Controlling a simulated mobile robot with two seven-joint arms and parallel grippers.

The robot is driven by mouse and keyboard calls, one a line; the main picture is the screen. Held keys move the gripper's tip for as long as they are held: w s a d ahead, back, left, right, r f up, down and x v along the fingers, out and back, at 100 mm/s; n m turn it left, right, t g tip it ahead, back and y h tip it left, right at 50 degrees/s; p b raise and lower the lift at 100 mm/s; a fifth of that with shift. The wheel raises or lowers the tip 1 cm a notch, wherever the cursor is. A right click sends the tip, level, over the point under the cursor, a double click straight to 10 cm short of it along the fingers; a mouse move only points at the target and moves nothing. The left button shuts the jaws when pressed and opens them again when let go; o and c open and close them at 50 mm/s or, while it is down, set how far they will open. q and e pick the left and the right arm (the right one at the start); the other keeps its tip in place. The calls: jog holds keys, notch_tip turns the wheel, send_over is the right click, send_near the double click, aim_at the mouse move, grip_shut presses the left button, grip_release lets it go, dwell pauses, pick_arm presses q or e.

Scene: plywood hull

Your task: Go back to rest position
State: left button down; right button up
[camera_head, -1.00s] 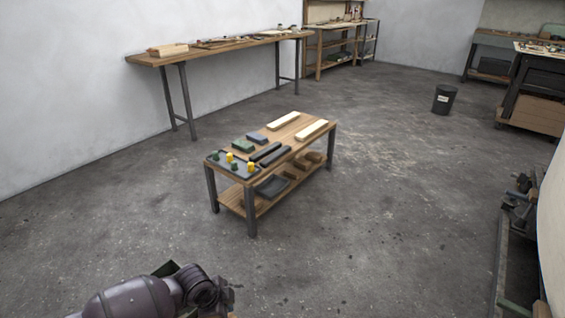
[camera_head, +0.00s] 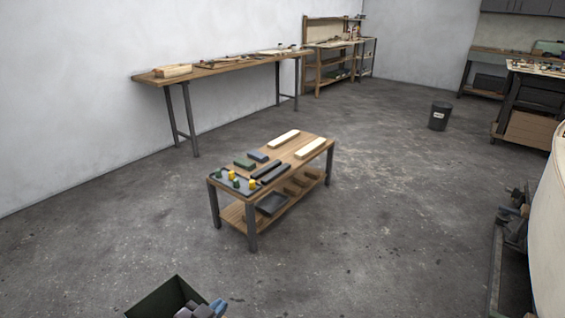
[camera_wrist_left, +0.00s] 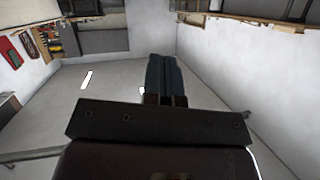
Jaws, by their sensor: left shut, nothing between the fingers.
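No object is held. Most of my left arm is below the head view. My right gripper is in neither view.
The dark green box (camera_head: 158,300) is at the bottom edge. A low wooden table (camera_head: 300,168) with blocks and a tray stands mid-floor. A long bench (camera_head: 225,67) lines the left wall. A black bin (camera_head: 438,117) stands at right. Floor around the table is clear.

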pick_arm(q)
jog(key=s+a+f+n+y+p, duration=0.1)
jog(key=s+a+n+y, duration=0.1)
jog(key=s+a, duration=0.2)
jog(key=s+a+f+n+g+y+p, duration=0.1)
jog(key=s+a, duration=0.3)
jog(key=s, duration=0.7)
jog(key=s+a+f+n+y+p, duration=0.2)
jog(key=s+a, duration=0.3)
jog(key=s, duration=0.3)
jog(key=shift+s+n+g+y, duration=0.15)
jog(key=shift+n+g+y, duration=0.15)
jog(key=shift+n+g, duration=0.1)
